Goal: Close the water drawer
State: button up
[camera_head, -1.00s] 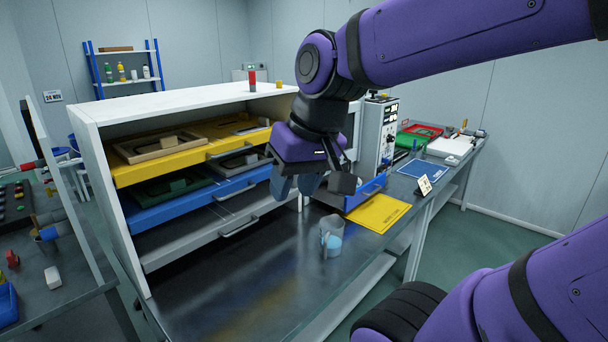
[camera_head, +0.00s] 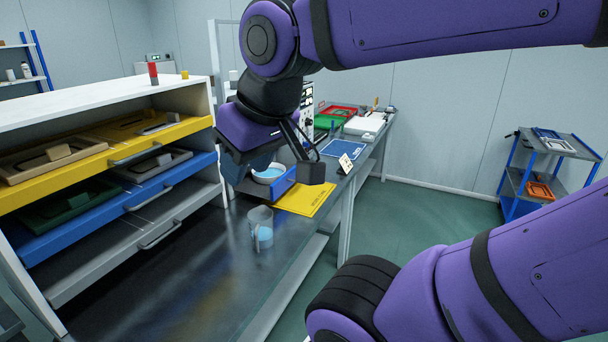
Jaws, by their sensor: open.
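A small open drawer with a blue front (camera_head: 284,187) stands out at the back of the bench. It holds a white round bowl (camera_head: 268,175) with light blue contents. I take this as the water drawer. My gripper (camera_head: 250,166) is open and empty, pointing down. In the picture it overlaps the drawer's left and back part and hides some of it; I cannot tell whether they touch. A clear jug (camera_head: 260,228) with light blue liquid stands on the bench in front of the drawer.
A white cabinet (camera_head: 110,95) at left has yellow (camera_head: 90,165), blue (camera_head: 115,205) and grey (camera_head: 130,245) drawers with handles. A yellow sheet (camera_head: 305,198) lies right of the small drawer. The front bench is clear.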

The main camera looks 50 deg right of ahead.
aim_at(269, 184)
jog(key=z, duration=1.3)
